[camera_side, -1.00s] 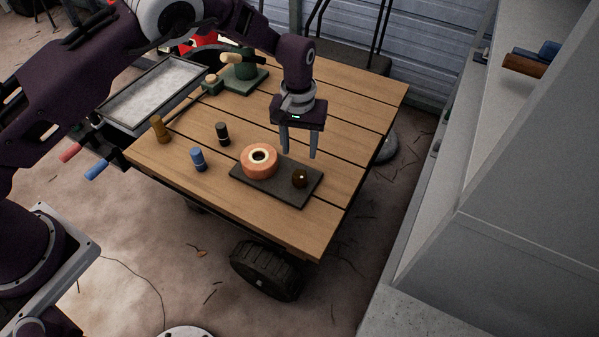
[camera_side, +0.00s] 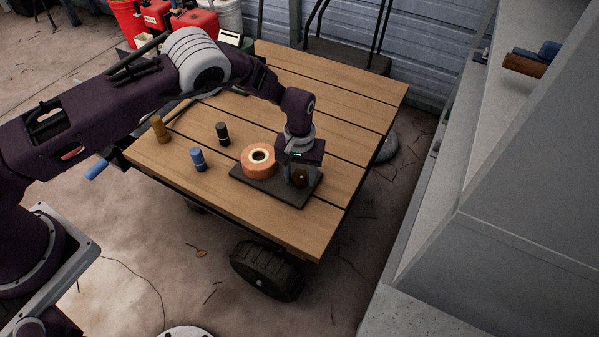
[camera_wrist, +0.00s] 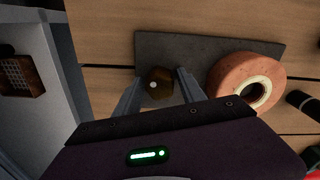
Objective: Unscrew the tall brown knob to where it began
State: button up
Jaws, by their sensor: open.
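The brown knob (camera_side: 300,179) is dark and faceted on top. It stands near the right end of the dark plate (camera_side: 262,187), which lies on the wooden table. My gripper (camera_side: 297,174) is low over that end of the plate, pointing down, with its fingers apart. In the wrist view the knob (camera_wrist: 158,83) is between the two open fingers of my gripper (camera_wrist: 160,77), one on each side. I cannot tell whether either finger touches it. The knob's lower part is hidden from above.
A thick orange ring (camera_side: 258,160) with a pale centre sits on the plate beside the knob. A blue cylinder (camera_side: 198,160), a black cylinder (camera_side: 222,134) and an ochre peg (camera_side: 160,130) stand to the left. The table's front right corner is clear.

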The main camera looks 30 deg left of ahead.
jog(key=shift+c, duration=0.5)
grip_shut()
jog(key=n, duration=1.5)
jog(key=shift+n, duration=0.3)
